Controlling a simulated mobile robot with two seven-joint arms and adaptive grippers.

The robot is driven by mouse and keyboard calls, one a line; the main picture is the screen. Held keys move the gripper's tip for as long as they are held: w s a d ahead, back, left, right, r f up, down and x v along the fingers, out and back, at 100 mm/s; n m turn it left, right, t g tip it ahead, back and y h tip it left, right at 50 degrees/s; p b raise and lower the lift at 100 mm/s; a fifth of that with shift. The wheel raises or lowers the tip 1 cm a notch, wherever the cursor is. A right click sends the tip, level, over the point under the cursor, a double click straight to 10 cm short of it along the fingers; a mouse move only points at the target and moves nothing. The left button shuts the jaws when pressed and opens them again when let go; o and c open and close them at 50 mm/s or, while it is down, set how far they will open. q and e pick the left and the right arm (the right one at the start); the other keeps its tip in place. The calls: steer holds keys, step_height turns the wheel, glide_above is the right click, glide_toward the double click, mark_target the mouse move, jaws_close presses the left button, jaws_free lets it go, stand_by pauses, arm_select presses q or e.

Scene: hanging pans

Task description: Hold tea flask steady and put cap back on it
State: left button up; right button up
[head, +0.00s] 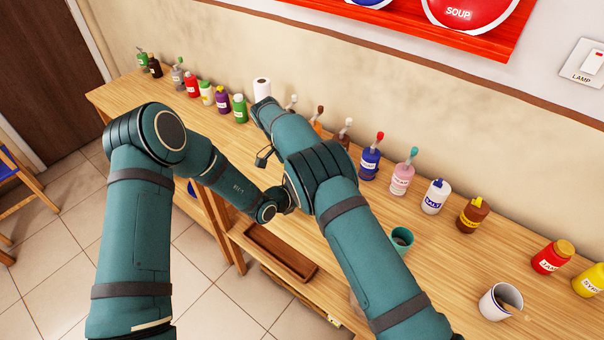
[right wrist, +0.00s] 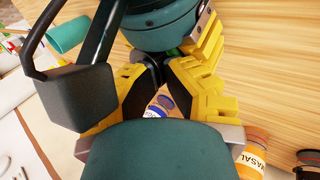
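I cannot make out the tea flask or its cap clearly in either view. In the right wrist view, the yellow fingers of my right gripper (right wrist: 152,80) come in from both sides. Their black tips lie close together, and I cannot tell whether they hold something. A small green patch (right wrist: 175,52) shows just beyond the tips; I cannot tell what it is. What looks like my left gripper, a teal body with yellow parts, is right in front of my right fingertips. Its fingertips are hidden. In the head view my arms meet near the counter's front, and both grippers are hidden.
Several bottles stand along the wall on the wooden counter (head: 340,235), including a white salt bottle (head: 435,197). A teal cup (head: 402,239) and a white mug (head: 500,301) stand to the right. A brown tray (head: 281,252) is at lower centre.

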steer(key=shift+s+f, duration=0.25)
steer(key=shift+f, duration=0.3)
steer(key=v, duration=0.4)
steer(key=shift+w+r, duration=0.15)
steer(key=shift+r, duration=0.1)
steer(key=shift+o, duration=0.2)
